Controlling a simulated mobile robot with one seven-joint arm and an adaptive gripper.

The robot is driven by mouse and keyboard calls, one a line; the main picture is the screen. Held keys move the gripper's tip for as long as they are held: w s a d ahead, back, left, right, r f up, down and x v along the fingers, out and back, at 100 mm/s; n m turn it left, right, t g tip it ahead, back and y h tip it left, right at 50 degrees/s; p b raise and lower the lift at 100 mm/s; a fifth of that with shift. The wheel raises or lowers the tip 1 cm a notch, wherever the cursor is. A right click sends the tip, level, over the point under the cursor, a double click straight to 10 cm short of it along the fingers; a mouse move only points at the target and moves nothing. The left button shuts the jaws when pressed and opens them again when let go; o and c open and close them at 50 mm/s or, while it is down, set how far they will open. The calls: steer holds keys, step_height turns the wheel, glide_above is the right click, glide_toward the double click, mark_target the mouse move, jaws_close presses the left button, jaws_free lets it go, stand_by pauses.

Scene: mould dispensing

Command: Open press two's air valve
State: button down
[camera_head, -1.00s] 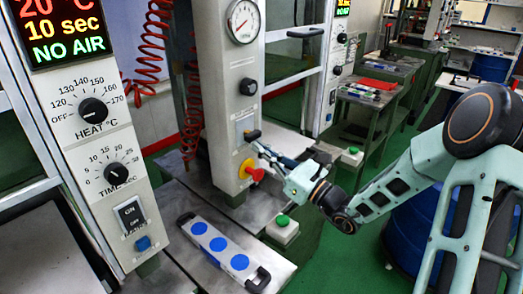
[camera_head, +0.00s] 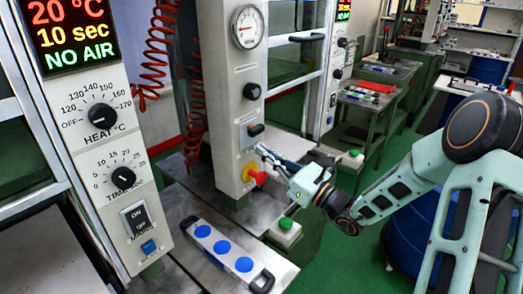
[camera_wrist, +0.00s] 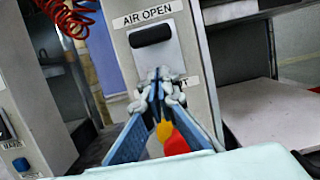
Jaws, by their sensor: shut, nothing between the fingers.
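The air valve is a black lever (camera_head: 256,130) on the front of the light grey press column (camera_head: 228,95). In the wrist view the black lever (camera_wrist: 150,36) lies high on its pale plate, just under the "AIR OPEN" label (camera_wrist: 148,14). A lower label is mostly hidden behind my fingers; only its end shows. My gripper (camera_head: 262,150) is shut and empty. In the wrist view my gripper's fingertips (camera_wrist: 160,78) meet just below the lever, with a visible gap to it. I cannot tell whether they touch the plate.
A red knob on a yellow base (camera_head: 256,176) sits just below my gripper. A green button box (camera_head: 285,230) and a tray with blue discs (camera_head: 222,246) are lower down. The left panel display (camera_head: 68,38) reads "NO AIR". Red coiled hoses (camera_head: 155,50) hang behind the column.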

steer(key=f+v, duration=0.1)
steer(key=v, duration=0.9)
steer(key=shift+f, duration=0.1)
